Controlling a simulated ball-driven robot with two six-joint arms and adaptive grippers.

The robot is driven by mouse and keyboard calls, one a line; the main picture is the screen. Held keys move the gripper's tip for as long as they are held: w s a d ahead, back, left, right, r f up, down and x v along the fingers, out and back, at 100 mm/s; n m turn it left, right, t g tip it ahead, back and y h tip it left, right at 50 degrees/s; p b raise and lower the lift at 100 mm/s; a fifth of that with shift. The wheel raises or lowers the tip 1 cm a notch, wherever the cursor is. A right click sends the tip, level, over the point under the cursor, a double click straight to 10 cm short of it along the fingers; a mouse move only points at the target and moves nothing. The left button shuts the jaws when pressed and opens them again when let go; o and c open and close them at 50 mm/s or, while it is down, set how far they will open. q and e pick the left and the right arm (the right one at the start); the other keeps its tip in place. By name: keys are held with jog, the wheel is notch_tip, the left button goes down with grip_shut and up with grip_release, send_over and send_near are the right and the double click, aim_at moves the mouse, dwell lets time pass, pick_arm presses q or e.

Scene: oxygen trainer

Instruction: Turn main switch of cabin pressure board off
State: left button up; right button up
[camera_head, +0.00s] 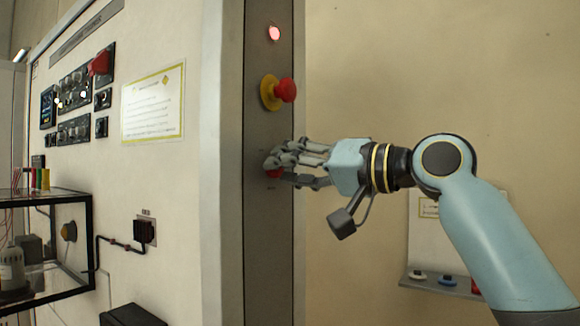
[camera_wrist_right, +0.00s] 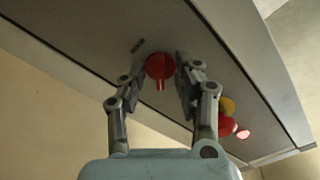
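The main switch, a red rotary knob (camera_head: 274,173), sits low on the narrow grey side panel (camera_head: 268,225) in the head view. It is partly hidden by my right gripper's fingers there. In the right wrist view the red knob (camera_wrist_right: 160,67) shows between the fingertips, with its ridge lengthwise towards the camera. My right gripper (camera_head: 277,161) is at the panel, its fingers on either side of the knob. In the right wrist view the right gripper (camera_wrist_right: 161,72) looks open, with narrow gaps beside the knob; contact is not clear. My left gripper is not in view.
Above the switch are a red emergency button on a yellow base (camera_head: 285,90) and a lit red lamp (camera_head: 274,33). A board with dials and a notice (camera_head: 152,104) is left. A glass-sided case (camera_head: 88,235) stands lower left. A small shelf (camera_head: 440,286) is behind my right arm.

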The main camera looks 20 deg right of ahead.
jog(key=shift+c, duration=0.2)
grip_shut()
jog(key=shift+n, duration=0.3)
jog(key=shift+d+f+n+b, duration=0.1)
jog(key=shift+n+b, duration=4.45)
jog(key=shift+n, duration=4.05)
